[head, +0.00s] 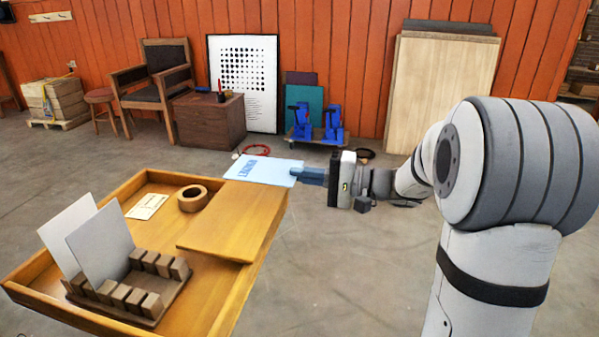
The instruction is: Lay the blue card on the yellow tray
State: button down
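The blue card (262,169) is pale blue with darker blue lettering on its left part. My gripper (303,175) is shut on the card's right edge and holds it roughly flat. The card appears just past the far right corner of a yellow-brown wooden tray-like top (60,309) with a raised rim. I cannot tell its height above that top, or whether it overlaps it. A flat yellow-brown board (228,228) covers the right part of the top. No other yellow tray shows.
On the wooden top stand a brown slotted rack (125,297) with two white panels (102,243), a tape roll (192,198) and a cream card (148,206). The flat board is bare. A chair, a brown box (208,121) and blue presses (315,122) stand farther back.

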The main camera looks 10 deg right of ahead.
notch_tip(320, 180, down, 6)
jog(key=b, duration=0.4)
jog(key=shift+f, duration=0.25)
jog(key=c, duration=1.6)
grip_release()
jog(key=shift+o, duration=0.6)
jog(key=shift+s+f+b, duration=0.1)
jog(key=shift+s+b, duration=0.05)
jog(key=shift+b, duration=0.2)
jog(key=shift+d, duration=0.1)
jog(key=shift+b+v, duration=0.35)
jog(key=shift+v, duration=1.8)
